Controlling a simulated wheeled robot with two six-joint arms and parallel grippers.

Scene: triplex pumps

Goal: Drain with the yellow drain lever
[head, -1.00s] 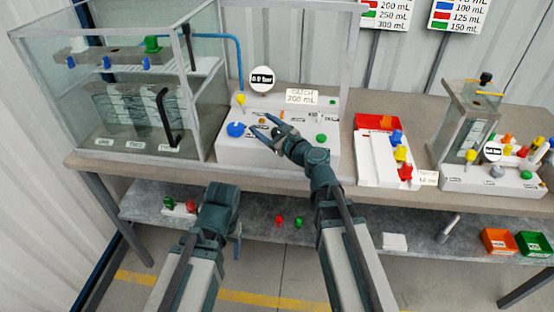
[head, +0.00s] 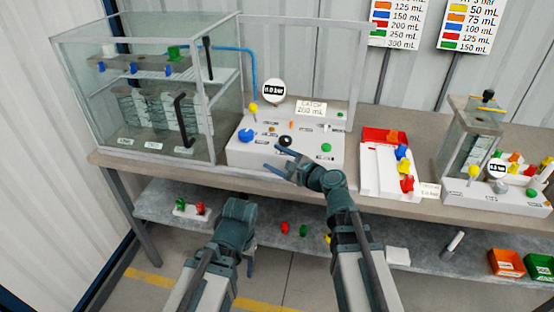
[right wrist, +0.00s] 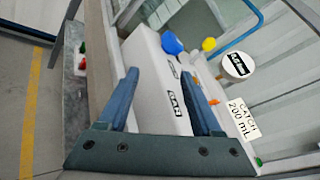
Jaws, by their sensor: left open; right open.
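The yellow lever knob (head: 253,107) stands upright at the left of the white pump panel (head: 240,152), behind the blue knob (head: 246,135). In the right wrist view the yellow knob (right wrist: 208,44) is beyond my fingers, beside the blue knob (right wrist: 172,43). My right gripper (head: 276,158) is open and empty at the panel's front, apart from the yellow knob. Its open fingers (right wrist: 160,76) point toward the panel's front face in the right wrist view. My left gripper (head: 249,264) is open below the bench, pointing down, its fingertips partly hidden by the arm.
A gauge (head: 273,91) and a "CATCH 200 mL" card (head: 311,108) stand behind the panel. A glass tank (head: 75,95) is at left. A red-and-white tray (head: 370,182) and a second smaller unit (head: 470,190), with its own yellow knob (head: 473,172), are at right.

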